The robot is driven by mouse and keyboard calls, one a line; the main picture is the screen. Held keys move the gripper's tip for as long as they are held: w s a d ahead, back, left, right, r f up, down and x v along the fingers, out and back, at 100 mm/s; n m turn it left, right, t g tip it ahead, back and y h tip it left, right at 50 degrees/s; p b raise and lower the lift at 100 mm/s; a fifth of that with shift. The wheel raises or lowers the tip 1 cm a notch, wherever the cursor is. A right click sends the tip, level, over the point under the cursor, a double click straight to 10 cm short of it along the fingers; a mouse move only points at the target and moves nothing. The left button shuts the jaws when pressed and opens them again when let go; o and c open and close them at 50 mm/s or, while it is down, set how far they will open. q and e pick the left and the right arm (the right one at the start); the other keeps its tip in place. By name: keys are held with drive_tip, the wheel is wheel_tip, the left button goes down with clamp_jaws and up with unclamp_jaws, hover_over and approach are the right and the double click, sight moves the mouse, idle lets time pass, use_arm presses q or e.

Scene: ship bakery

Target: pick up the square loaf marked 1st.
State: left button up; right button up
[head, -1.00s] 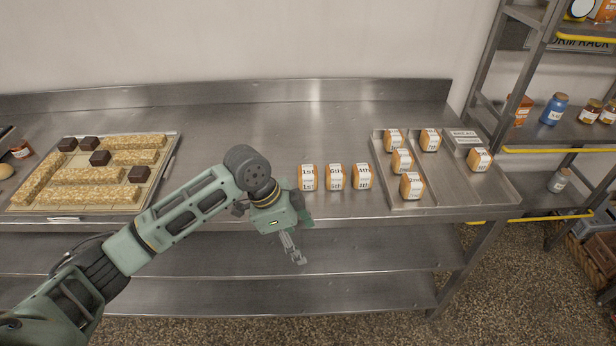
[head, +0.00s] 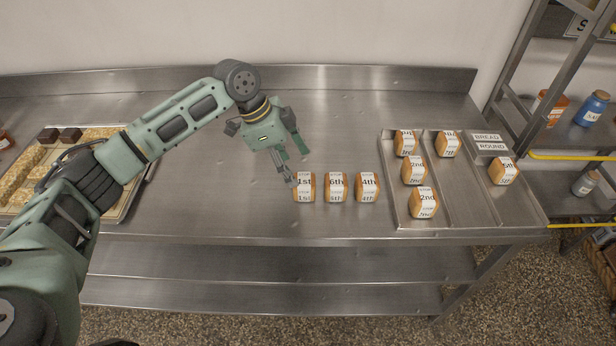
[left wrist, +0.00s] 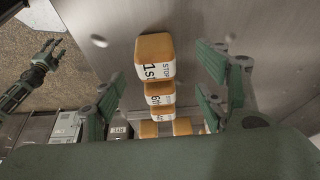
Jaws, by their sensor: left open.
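The square loaf marked 1st (head: 304,187) stands on the steel table at the left end of a short row, golden brown with a white label. My left gripper (head: 296,168) is open and empty, just behind and left of this loaf, tilted down toward it. In the left wrist view the 1st loaf (left wrist: 155,57) lies between the lines of the two open fingers (left wrist: 160,92), apart from both. The 6th loaf (left wrist: 159,94) shows beyond it. My right gripper is not in the head view; a hand that looks like mine (left wrist: 47,54) shows at the left of the wrist view.
Loaves marked 6th (head: 336,187) and 4th (head: 367,187) stand close to the right of the 1st. A divided steel tray (head: 460,208) with several loaves is farther right. A tray with bars and dark blocks (head: 128,203) is at left. The table behind the row is clear.

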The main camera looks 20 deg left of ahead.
sight(302, 180)
use_arm(q)
drive_tip(key=d+f, duration=0.1)
drive_tip(key=d+f+p, duration=0.1)
drive_tip(key=f, duration=0.1)
drive_tip(key=shift+s+d+f+p, duration=0.1)
drive_tip(key=shift+s+f+p, duration=0.1)
drive_tip(key=shift+p, duration=0.1)
drive_tip(key=shift+x, duration=1.2)
drive_tip(key=shift+w+f, duration=0.25)
drive_tip(key=c, duration=1.3)
use_arm(e)
drive_tip(key=shift+s+d+r, duration=0.1)
drive_tip(key=shift+s+r, duration=0.4)
drive_tip(key=shift+s, duration=0.35)
drive_tip(key=shift+s+r, duration=0.45)
drive_tip(key=shift+s, duration=0.4)
